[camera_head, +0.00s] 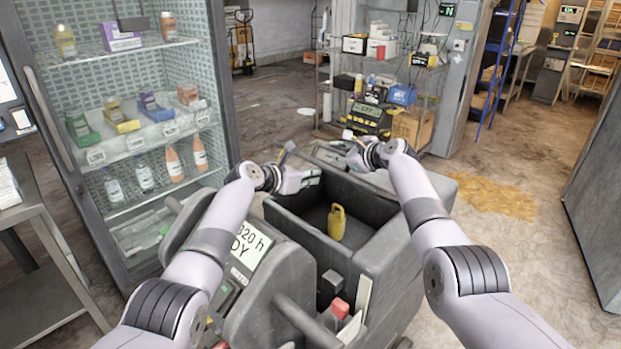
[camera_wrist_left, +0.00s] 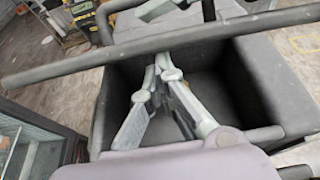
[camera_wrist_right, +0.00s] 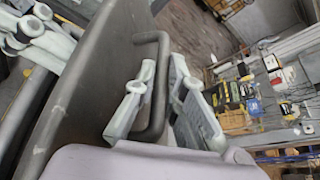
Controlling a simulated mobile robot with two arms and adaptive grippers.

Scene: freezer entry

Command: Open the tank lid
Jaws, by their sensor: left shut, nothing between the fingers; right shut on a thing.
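The tank (camera_head: 380,232) of the grey machine is open at the top, and its dark inside shows in the left wrist view (camera_wrist_left: 115,100). A dark lid panel (camera_wrist_right: 85,100) stands tilted up at the tank's far side, seen nearly edge-on in the left wrist view (camera_wrist_left: 225,28). My right gripper (camera_head: 352,150) is shut on the lid's loop handle (camera_wrist_right: 163,75), with fingers on either side of it in the right wrist view (camera_wrist_right: 165,75). My left gripper (camera_head: 305,178) is shut and empty over the tank, close to the lid; its fingertips meet in the left wrist view (camera_wrist_left: 165,68).
A yellow bottle (camera_head: 337,222) stands inside the tank. A glass-door freezer (camera_head: 140,130) is close on the left, beside a metal table (camera_head: 40,250). A shelf rack (camera_head: 395,75) with boxes stands behind the machine.

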